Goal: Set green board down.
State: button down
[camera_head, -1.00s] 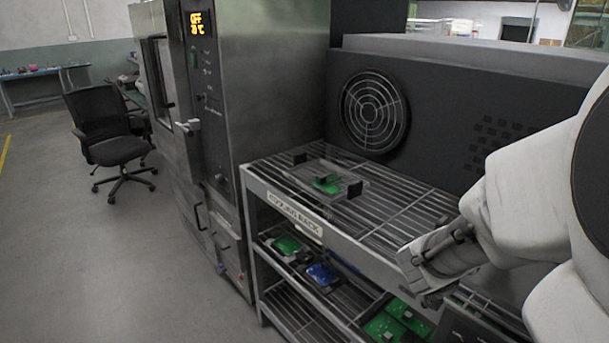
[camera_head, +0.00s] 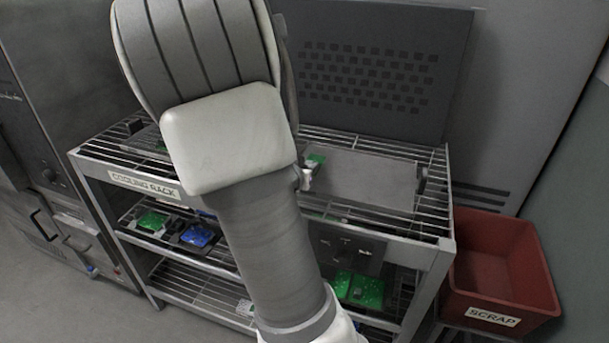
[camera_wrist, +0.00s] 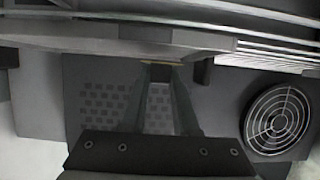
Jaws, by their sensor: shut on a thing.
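My gripper (camera_wrist: 160,78) shows in the wrist view, its two fingers close together with a small dark piece between their tips. In the head view my arm hides most of the gripper. A small part of a green board (camera_head: 316,160) shows just right of my arm, at the gripper end, above the rack top. The rest of that board is hidden, and I cannot tell whether it touches the surface. A flat grey plate (camera_head: 365,178) with a dark block at its right end lies on the cooling rack (camera_head: 436,240), right beside the board.
Lower shelves hold a green board (camera_head: 152,221), a blue board (camera_head: 197,236) and more green boards (camera_head: 358,289). A red scrap bin (camera_head: 530,290) stands right of the rack. A dark vented panel (camera_head: 380,80) rises behind the rack top. The oven is at left.

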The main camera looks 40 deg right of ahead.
jog(key=shift+f, duration=0.85)
jog(key=shift+f, duration=0.15)
jog(key=shift+f+b, duration=0.15)
jog(key=shift+b, duration=0.2)
jog(key=c, duration=0.7)
grip_release()
jog(key=shift+o, duration=0.2)
jog(key=shift+r, duration=0.2)
